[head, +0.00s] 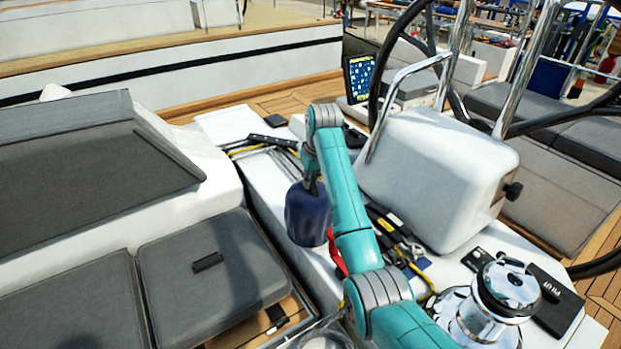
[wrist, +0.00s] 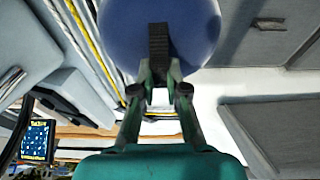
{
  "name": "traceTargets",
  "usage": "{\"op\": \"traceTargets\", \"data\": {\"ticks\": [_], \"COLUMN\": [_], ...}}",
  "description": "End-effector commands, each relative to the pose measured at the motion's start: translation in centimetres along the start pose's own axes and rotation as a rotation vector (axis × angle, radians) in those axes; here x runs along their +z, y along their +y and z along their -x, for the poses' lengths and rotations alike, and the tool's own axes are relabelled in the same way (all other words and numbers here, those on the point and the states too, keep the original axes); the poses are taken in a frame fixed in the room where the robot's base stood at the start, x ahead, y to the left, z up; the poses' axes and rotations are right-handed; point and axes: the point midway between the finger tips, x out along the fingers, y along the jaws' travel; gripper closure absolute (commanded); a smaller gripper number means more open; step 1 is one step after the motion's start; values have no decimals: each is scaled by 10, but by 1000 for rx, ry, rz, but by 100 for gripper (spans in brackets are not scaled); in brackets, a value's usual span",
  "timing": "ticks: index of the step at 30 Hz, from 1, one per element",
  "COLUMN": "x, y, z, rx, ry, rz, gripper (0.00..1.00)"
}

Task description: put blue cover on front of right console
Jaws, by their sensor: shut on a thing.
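The blue cover (head: 306,216) is a dark blue rounded shape hanging below the end of my arm, above the white bench top. It fills the top of the wrist view (wrist: 120,28). The cover is apart from the console.
A chrome winch (head: 498,290) and a black book (head: 555,302) are at the lower right. Tools (head: 395,235) lie beside the console's base. Ropes (head: 262,145) lie on the bench behind the cover. Grey cushions (head: 210,262) are at left. A steering wheel (head: 378,85) rises behind the console.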

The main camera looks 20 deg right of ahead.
Motion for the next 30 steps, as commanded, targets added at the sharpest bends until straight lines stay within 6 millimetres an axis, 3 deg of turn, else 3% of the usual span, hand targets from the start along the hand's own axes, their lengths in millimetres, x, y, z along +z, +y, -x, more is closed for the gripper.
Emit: {"op": "traceTargets", "data": {"ticks": [30], "x": [2], "y": [0], "z": [-9], "rx": [0], "ry": [0], "rz": [0], "gripper": [100]}}
